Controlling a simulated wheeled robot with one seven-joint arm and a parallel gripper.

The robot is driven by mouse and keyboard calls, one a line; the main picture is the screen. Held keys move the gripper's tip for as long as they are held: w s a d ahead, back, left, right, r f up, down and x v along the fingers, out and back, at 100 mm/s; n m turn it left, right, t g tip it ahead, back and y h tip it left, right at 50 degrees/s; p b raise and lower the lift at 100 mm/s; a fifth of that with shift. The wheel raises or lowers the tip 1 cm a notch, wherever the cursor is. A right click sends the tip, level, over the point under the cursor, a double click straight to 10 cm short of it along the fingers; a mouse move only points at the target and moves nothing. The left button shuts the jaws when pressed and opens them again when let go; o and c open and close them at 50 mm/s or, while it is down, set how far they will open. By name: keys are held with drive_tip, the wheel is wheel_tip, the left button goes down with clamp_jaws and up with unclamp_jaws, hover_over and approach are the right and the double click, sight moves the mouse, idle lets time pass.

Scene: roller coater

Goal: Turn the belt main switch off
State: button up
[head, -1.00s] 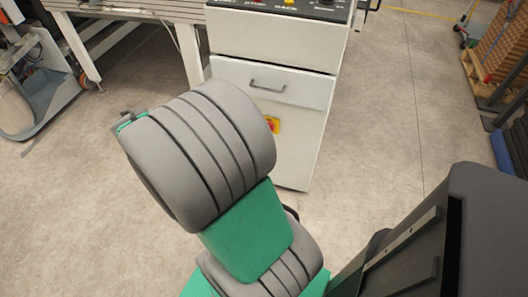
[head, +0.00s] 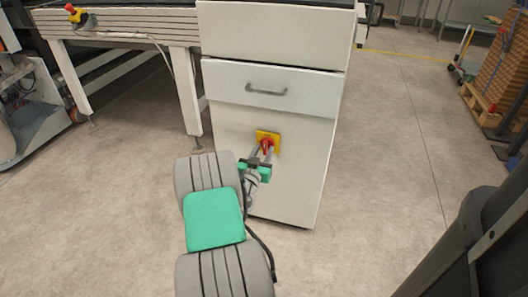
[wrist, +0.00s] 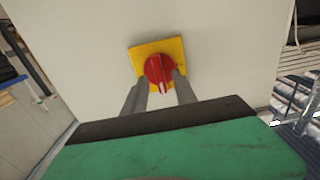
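The belt main switch is a red rotary knob (head: 266,146) on a yellow square plate (head: 262,135), on the front of a white cabinet below its drawer. In the wrist view the red knob (wrist: 158,70) sits on the yellow plate (wrist: 143,53), its raised grip close to upright in the picture and leaning slightly. My gripper (head: 262,153) is at the switch. In the wrist view, my gripper's (wrist: 160,78) two grey fingers stand apart, one on each side of the knob's lower half. I cannot tell whether they touch it.
The white cabinet (head: 301,160) has a drawer handle (head: 266,92) above the switch. A conveyor frame (head: 120,28) with a red emergency button (head: 71,9) stands to the left. Pallet goods (head: 503,60) stand at the far right.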

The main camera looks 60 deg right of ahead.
drive_tip(key=shift+w+d, duration=0.1)
drive_tip(key=shift+d, duration=0.45)
clamp_jaws()
